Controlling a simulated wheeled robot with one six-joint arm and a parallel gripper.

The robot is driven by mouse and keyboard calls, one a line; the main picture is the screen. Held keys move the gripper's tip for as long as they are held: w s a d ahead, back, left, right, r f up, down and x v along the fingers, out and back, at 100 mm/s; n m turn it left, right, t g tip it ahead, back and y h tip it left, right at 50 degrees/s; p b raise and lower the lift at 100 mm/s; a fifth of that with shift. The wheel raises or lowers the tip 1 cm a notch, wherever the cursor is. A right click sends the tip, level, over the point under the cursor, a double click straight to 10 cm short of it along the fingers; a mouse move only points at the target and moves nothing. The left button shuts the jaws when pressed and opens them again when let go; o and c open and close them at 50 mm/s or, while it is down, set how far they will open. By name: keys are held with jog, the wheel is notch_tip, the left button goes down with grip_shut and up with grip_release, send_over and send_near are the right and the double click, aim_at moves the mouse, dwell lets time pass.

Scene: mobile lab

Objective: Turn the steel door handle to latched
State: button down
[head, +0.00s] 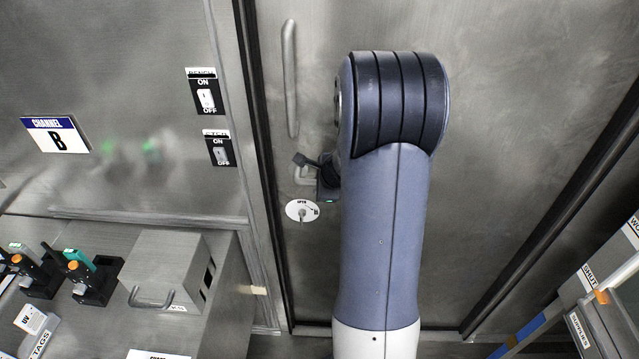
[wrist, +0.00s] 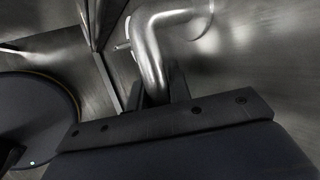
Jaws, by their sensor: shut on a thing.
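The steel door handle (head: 303,179) is a small lever on the grey metal door, partly hidden behind my gripper in the head view. In the wrist view the handle (wrist: 151,55) is a bent, shiny rod that runs down between my fingers. My gripper (head: 318,172) is shut on the handle; it also shows in the wrist view (wrist: 160,95), where the fingers are mostly dark. A round white plate (head: 302,211) with small markings and a pointer sits just below the handle. Its lettering is too small to read surely.
A long vertical bar (head: 290,80) is fixed on the door above the handle. Left of the door frame are two ON/OFF switches (head: 206,97) and a grey box (head: 165,268) on a bench. A labelled shelf (head: 600,310) stands at the lower right.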

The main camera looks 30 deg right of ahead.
jog(key=shift+r, duration=0.1)
jog(key=c, duration=1.6)
grip_release()
jog(key=p+v, duration=0.1)
jog(key=v, duration=0.9)
jog(key=shift+s+r, duration=0.25)
jog(key=shift+s, duration=0.05)
jog(key=b+x, duration=0.1)
jog(key=x, duration=1)
jog(key=shift+r, duration=0.15)
